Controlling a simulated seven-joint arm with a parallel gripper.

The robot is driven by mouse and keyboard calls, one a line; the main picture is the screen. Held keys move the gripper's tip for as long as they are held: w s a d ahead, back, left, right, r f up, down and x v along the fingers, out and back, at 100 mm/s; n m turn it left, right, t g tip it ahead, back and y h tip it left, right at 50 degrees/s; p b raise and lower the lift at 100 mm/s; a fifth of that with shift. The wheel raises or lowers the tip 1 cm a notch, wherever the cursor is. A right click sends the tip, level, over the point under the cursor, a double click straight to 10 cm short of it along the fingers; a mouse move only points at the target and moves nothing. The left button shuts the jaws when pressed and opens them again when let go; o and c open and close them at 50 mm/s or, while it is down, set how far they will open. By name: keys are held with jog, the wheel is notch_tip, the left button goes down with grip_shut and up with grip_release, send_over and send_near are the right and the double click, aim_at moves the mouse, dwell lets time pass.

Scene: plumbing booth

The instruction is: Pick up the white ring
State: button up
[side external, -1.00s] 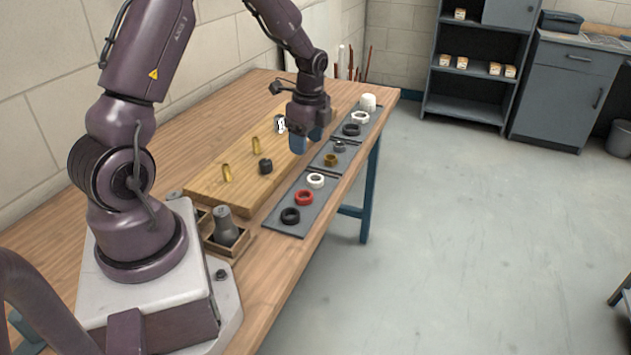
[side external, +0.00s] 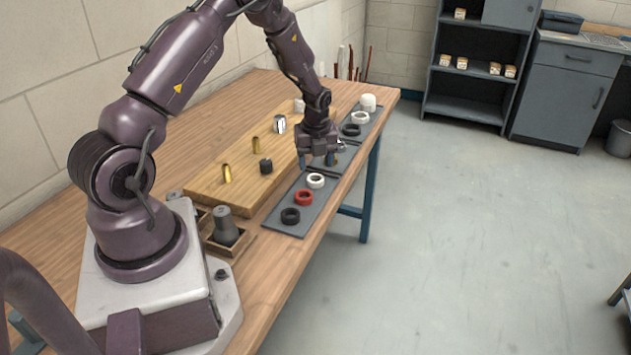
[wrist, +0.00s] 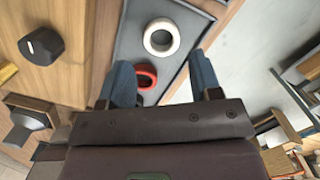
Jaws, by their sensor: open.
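A white ring (side external: 316,187) lies flat on the near grey tray, just behind a red ring (side external: 303,203). In the wrist view the white ring (wrist: 148,38) is whole and uncovered, just beyond my fingertips. The red ring (wrist: 146,70) shows partly between the fingers. A second white ring (side external: 360,122) lies on the far grey tray. My gripper (side external: 317,160) hangs above and slightly behind the nearer white ring. Its blue fingers (wrist: 163,70) are apart, with nothing held. They appear to be above the tray, not touching the ring.
A black ring (side external: 290,215) lies at the tray's near end. A wooden board (side external: 240,185) with brass fittings and a black cap (side external: 265,166) is to the left. A white cap (side external: 368,102) stands at the far end. The table edge is close on the right.

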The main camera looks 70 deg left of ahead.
aim_at(316, 175)
jog(key=f, duration=0.5)
jog(key=shift+w+a+f, duration=0.1)
jog(key=shift+w+a, duration=0.05)
jog(key=shift+a, duration=0.1)
jog(key=c, duration=0.7)
